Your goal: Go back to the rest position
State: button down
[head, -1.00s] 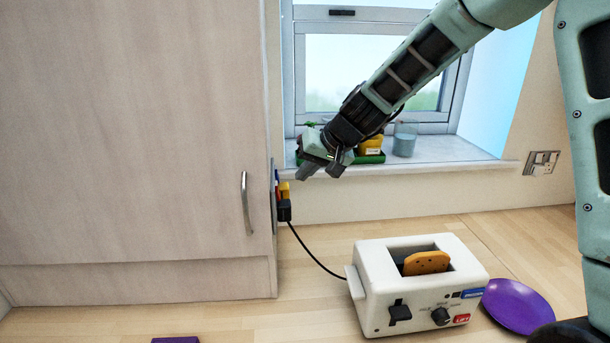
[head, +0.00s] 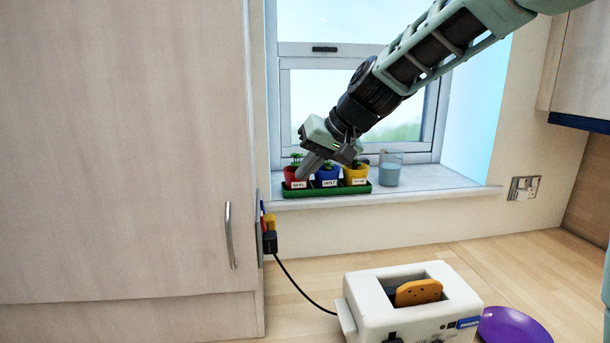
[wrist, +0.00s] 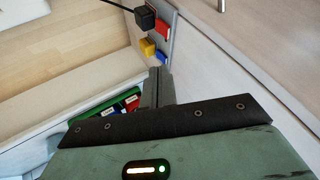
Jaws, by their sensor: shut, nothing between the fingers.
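My gripper (head: 308,168) is raised in front of the window sill in the head view, with my arm reaching down to it from the upper right. Its fingers are shut and empty. In the wrist view the closed fingers (wrist: 157,88) point toward the wall beside the cabinet, apart from the plugs there. The gripper partly covers the potted herbs in the head view.
A cream toaster (head: 408,303) holding bread (head: 418,292) stands on the worktop beside a purple plate (head: 512,326). The sill bears a green tray (head: 320,191) of pots and a glass (head: 390,170). A tall cabinet (head: 120,150) fills the left. A black plug (head: 269,241) sits by it.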

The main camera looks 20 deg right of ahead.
dwell(0.3)
jog(key=s+a+f+n+g+b, duration=0.4)
jog(key=s+a+f, duration=0.75)
jog(key=s, duration=0.25)
jog(key=s+f+n+g+h+b, duration=0.1)
jog(key=s+f+n+h+b, duration=0.1)
jog(key=s+f, duration=0.3)
jog(key=s+f+n+g+h+b, duration=0.1)
jog(key=s+f, duration=0.5)
jog(key=s, duration=0.7)
jog(key=shift+d+f+n+h+b, duration=0.35)
jog(key=shift+n+h+b, duration=0.2)
jog(key=shift+n, duration=0.55)
